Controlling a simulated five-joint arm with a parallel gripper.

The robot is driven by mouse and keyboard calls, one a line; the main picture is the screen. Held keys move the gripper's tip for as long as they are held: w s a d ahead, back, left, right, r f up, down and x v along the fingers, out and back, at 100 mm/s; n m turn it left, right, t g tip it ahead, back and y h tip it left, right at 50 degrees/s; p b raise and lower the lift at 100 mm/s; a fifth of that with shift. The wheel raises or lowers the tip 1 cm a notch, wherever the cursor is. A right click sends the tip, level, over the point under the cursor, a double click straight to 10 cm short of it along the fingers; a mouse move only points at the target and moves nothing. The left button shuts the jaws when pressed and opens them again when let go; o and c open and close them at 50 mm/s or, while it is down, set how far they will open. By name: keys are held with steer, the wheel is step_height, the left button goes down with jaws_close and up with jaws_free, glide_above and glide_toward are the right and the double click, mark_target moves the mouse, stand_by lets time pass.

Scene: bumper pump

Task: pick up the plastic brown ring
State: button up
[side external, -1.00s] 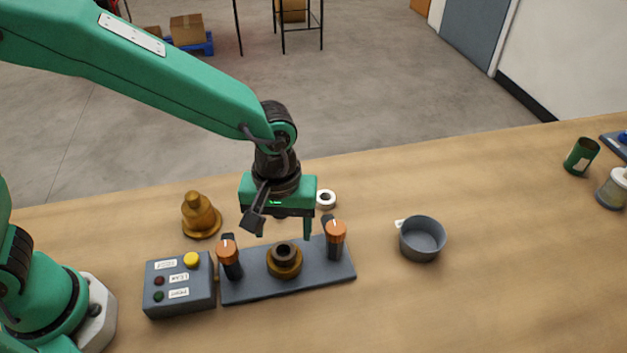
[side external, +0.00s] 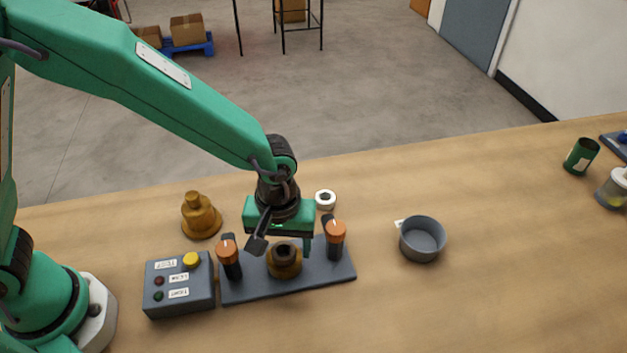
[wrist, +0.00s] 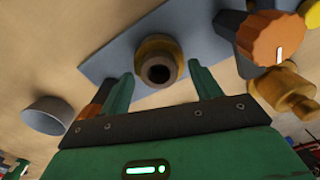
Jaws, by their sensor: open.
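A dark brown ring (side external: 284,248) sits on top of a brass-coloured round fitting (side external: 284,266) in the middle of a grey base plate (side external: 318,277). In the wrist view the ring (wrist: 160,69) shows its open bore, with the brass fitting around and below it. My gripper (side external: 283,239) is open and empty, pointing down just above the ring. In the wrist view its green fingers (wrist: 161,85) are spread to either side, with the ring centred just past the fingertips. In the side view one finger is hidden.
Orange-topped clamps (side external: 228,252) (side external: 335,232) stand on the plate on both sides of the fitting. A control box (side external: 179,287) stands left, a brass bell-shaped part (side external: 200,217) behind it. A white ring (side external: 326,199) lies behind; a grey bowl (side external: 422,240) stands right.

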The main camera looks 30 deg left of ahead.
steer(key=c, duration=1)
steer(key=shift+c, duration=0.3)
steer(key=shift+r, duration=0.15)
steer(key=shift+r, duration=0.85)
step_height(320, 180, up, 2)
steer(key=shift+r, duration=0.25)
steer(key=s+d+r, duration=0.4)
steer(key=s+r, duration=0.2)
steer(key=s, duration=0.5)
steer(key=shift+r, duration=0.3)
